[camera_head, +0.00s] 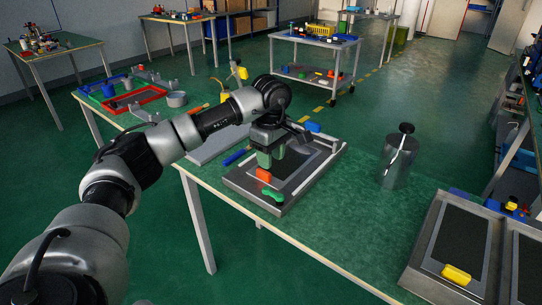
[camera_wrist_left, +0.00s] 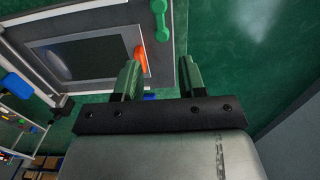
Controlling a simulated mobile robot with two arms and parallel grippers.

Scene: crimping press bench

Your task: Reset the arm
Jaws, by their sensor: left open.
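My left gripper (camera_head: 270,158) has green fingers and hangs, fingers down, over the left part of a grey tray (camera_head: 240,186) with a dark panel (camera_head: 292,164). In the left wrist view the two fingers (camera_wrist_left: 159,75) stand apart with nothing between them. An orange block (camera_head: 263,175) is near the fingertips, and in the wrist view it shows close beside the left finger (camera_wrist_left: 140,59); I cannot tell if they touch. A green dumbbell-shaped piece (camera_head: 272,195) lies at the tray's near edge. My right gripper is not in view.
A grey cylinder (camera_head: 397,172) with a black knob stands on the green bench right of the tray. Another tray (camera_head: 418,262) holds a yellow block (camera_head: 456,274). A blue block (camera_head: 312,127) is behind my gripper. A red frame (camera_head: 134,98) lies at the bench's far left.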

